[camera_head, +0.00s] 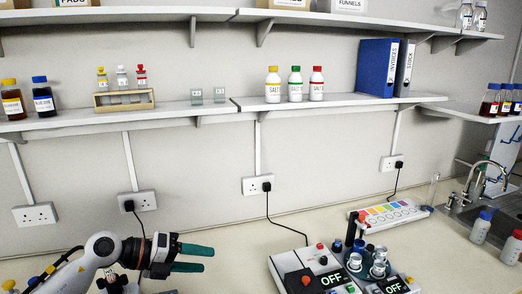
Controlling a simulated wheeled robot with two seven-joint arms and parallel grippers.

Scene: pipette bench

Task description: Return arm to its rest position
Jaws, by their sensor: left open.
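My left arm (95,262) comes in from the lower left, over the bench. My left gripper (208,259) points right, its two green fingers apart with nothing between them. It is left of the device with the red button and OFF display, apart from it. My right gripper is not in view.
The OFF device (285,264) and a cluster of silver-topped vessels (378,262) stand at the lower middle right. A white tray with coloured squares (390,213) lies behind them. A sink tap (480,178) is at right. Shelves (180,108) hold bottles above. The bench (230,236) behind my gripper is bare.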

